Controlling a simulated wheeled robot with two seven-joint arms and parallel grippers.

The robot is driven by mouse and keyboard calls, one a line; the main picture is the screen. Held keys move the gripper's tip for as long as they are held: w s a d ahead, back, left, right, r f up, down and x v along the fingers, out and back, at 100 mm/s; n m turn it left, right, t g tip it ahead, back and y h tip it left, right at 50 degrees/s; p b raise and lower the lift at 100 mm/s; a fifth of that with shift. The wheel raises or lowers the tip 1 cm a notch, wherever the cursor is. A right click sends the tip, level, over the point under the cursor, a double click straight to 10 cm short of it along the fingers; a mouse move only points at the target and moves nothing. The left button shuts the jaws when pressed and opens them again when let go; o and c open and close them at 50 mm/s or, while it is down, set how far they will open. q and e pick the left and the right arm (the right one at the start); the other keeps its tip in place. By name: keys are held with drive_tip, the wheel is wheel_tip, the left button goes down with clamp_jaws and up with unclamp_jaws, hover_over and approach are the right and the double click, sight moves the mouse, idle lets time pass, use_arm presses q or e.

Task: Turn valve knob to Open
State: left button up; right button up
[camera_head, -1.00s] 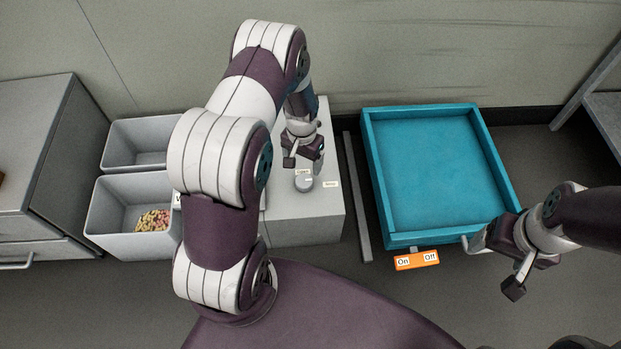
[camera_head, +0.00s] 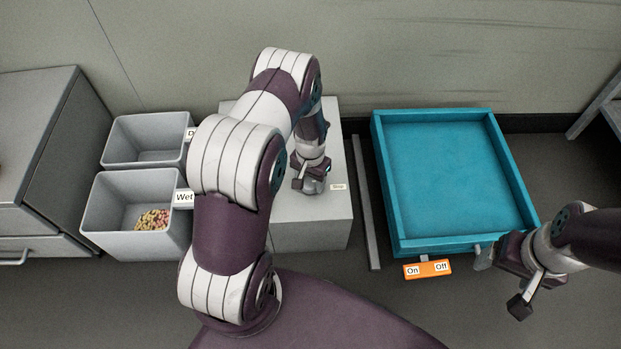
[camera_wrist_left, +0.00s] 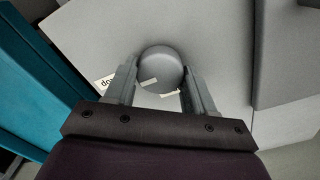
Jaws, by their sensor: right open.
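The round grey valve knob (camera_wrist_left: 160,62) sits on top of a grey box (camera_head: 322,225). A small pale mark shows on the knob's lower left in the left wrist view. A "Stop" label (camera_head: 338,187) is right of the knob; part of another label (camera_wrist_left: 171,94) shows beside it in the wrist view, its text hidden. My left gripper (camera_head: 312,182) is down at the knob, one finger on each side of it (camera_wrist_left: 160,85). I cannot tell whether the fingers touch it. My right gripper (camera_head: 502,282) is open and empty, at the near right corner of the blue tray.
The blue tray (camera_head: 381,165) is empty. An orange On/Off switch plate (camera_head: 427,269) is at its front. Two grey bins stand left, the "Wet" one (camera_head: 92,222) holding candies (camera_head: 153,219), the other (camera_head: 115,148) behind. A grey rail (camera_head: 366,205) lies between box and tray.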

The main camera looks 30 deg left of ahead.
use_arm(q)
drive_tip(key=n+p, duration=0.2)
drive_tip(key=shift+r+n+p, duration=0.2)
drive_tip(key=shift+n+p, duration=0.15)
drive_tip(key=shift+n, duration=0.05)
drive_tip(key=n+p, duration=0.3)
drive_tip(key=n, duration=0.2)
drive_tip(key=shift+n, duration=0.3)
drive_tip(key=n+p, duration=0.1)
drive_tip(key=n, duration=0.3)
drive_tip(key=shift+f+p, duration=0.1)
drive_tip(key=shift+p, duration=0.3)
drive_tip(key=n+p, duration=0.1)
drive_tip(key=n, duration=0.4)
drive_tip(key=shift+f+n, duration=0.1)
drive_tip(key=shift+n, duration=0.3)
drive_tip(key=o, duration=1)
drive_tip(key=shift+o, duration=0.2)
